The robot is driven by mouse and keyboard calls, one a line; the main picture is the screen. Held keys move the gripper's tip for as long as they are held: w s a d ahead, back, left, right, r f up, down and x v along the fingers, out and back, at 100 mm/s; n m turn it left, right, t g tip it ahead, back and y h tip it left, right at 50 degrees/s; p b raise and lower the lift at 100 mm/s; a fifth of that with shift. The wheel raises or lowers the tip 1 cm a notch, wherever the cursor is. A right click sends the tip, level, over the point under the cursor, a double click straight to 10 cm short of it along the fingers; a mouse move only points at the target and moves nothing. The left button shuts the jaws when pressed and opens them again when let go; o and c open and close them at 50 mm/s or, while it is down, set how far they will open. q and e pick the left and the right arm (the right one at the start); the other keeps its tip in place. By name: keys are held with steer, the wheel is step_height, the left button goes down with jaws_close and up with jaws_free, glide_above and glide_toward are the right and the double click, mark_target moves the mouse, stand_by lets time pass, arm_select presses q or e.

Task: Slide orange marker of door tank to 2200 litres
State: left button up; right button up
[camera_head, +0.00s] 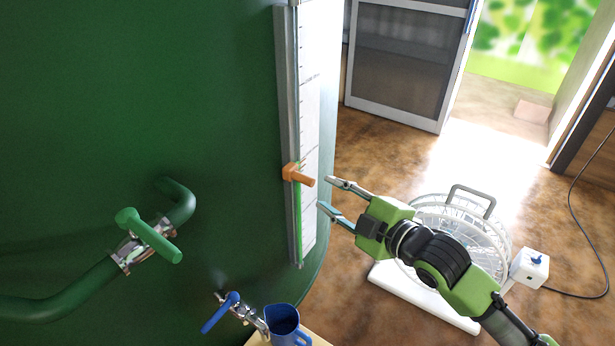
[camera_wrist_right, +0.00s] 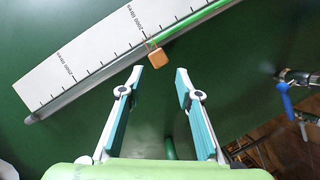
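The orange marker (camera_head: 297,174) sits on the upright rail along the white scale (camera_head: 309,110) of the green tank (camera_head: 140,80). Its peg sticks out to the right in the head view. In the right wrist view the marker (camera_wrist_right: 157,57) is beside the scale (camera_wrist_right: 90,55), close to a printed label that seems to read 2000 litres. A green line runs along the scale from the marker's level. My right gripper (camera_head: 331,195) is open and empty, with its fingertips just short of the peg. In the wrist view the marker lies beyond the gap between the fingertips (camera_wrist_right: 160,72). My left gripper is out of view.
A green lever valve (camera_head: 148,236) on a pipe is at the left. A blue-handled tap (camera_head: 232,305) and a blue mug (camera_head: 283,325) are below. A white fan (camera_head: 455,230) stands on the floor behind my right arm. A screen door (camera_head: 405,60) and a bright doorway are at the back.

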mark_target(314, 184)
steer(key=p+x, duration=0.1)
steer(key=x, duration=0.8)
steer(key=shift+w+a, duration=0.1)
jaws_close()
